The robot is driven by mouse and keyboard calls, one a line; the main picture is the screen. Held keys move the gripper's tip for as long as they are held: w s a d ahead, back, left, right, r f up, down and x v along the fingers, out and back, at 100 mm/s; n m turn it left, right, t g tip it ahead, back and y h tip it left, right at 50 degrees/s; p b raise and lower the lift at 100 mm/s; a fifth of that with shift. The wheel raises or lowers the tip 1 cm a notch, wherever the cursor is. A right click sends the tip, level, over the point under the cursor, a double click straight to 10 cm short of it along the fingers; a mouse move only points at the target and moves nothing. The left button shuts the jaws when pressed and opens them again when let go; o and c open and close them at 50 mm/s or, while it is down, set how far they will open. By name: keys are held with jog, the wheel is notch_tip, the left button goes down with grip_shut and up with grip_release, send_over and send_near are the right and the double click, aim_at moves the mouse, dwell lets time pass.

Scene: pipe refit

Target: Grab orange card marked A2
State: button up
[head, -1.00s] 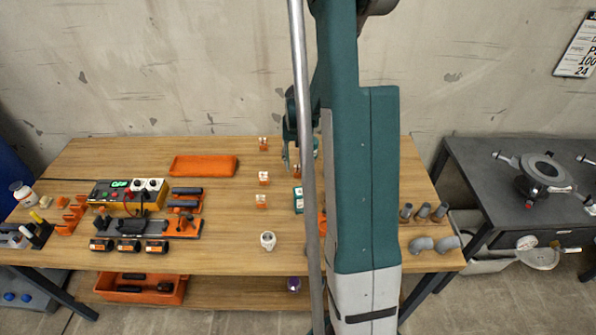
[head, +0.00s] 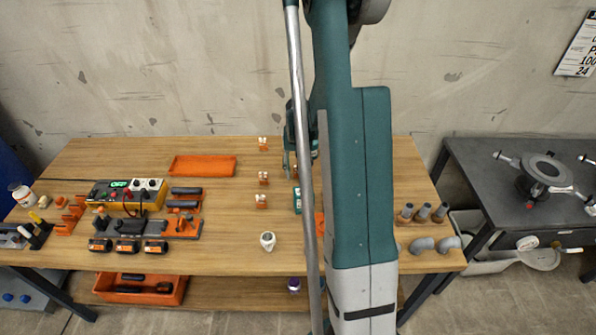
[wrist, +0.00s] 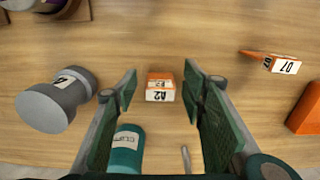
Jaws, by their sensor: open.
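The orange card (wrist: 160,88) with a white label marked A2 rests on the wooden table in the wrist view, near the picture's middle. My gripper (wrist: 160,80) is open, with one green finger on each side of the card and a gap on both sides. In the head view my gripper (head: 290,160) is partly hidden behind the silver pole and my arm. I cannot make out the A2 card for certain there.
In the wrist view, a teal labelled container (wrist: 127,148) is close by the left finger. A grey fitting (wrist: 55,100) lies at left, another orange card (wrist: 283,64) marked 07 at right. Several orange-and-white cards (head: 263,178) stand left of my arm in the head view.

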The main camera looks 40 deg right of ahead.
aim_at(298, 166)
jog(key=c, duration=0.8)
jog(key=shift+c, duration=0.2)
jog(key=shift+r, duration=0.1)
jog(key=shift+r+p, duration=0.65)
jog(key=shift+r, duration=4.25)
